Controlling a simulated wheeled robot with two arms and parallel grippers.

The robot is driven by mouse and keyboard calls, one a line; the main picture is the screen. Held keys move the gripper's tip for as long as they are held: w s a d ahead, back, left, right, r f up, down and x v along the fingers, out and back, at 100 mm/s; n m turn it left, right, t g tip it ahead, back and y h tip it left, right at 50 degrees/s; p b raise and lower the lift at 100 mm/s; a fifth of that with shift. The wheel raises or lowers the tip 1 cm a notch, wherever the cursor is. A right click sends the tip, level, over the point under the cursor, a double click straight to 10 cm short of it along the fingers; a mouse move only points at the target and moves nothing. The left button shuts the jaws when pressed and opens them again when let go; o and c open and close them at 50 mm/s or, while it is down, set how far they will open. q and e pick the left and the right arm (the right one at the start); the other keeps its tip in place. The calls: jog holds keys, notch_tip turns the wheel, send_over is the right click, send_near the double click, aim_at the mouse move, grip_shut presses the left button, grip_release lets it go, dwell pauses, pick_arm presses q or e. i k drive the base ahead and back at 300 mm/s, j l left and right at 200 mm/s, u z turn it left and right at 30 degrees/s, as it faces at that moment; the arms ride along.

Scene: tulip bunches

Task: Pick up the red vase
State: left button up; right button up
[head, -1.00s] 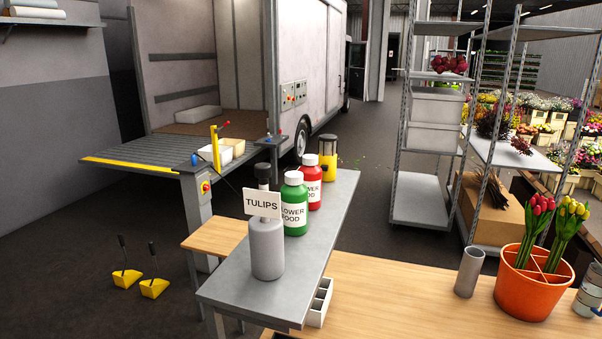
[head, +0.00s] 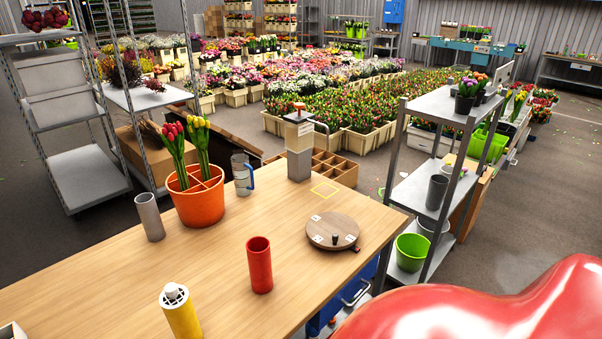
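The red vase (head: 259,266) is a plain red cylinder. It stands upright on the wooden table (head: 110,285), near the middle of the head view. Its open top is visible and nothing shows inside it. Neither of my grippers is in the head view. A large glossy red shape fills the lower right corner; I cannot tell what it is.
A yellow cylinder (head: 181,312) with a white top stands left of the vase. A round wooden disc (head: 333,231) lies to its right. An orange pot (head: 197,198) with tulips, a grey cylinder (head: 149,217) and a mug (head: 242,174) stand behind. A metal shelf (head: 432,182) stands right.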

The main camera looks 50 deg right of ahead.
aim_at(258, 247)
jog(key=l+z, duration=0.15)
jog(key=z, duration=1.05)
jog(key=j+u, duration=0.35)
jog(key=k+j, duration=0.05)
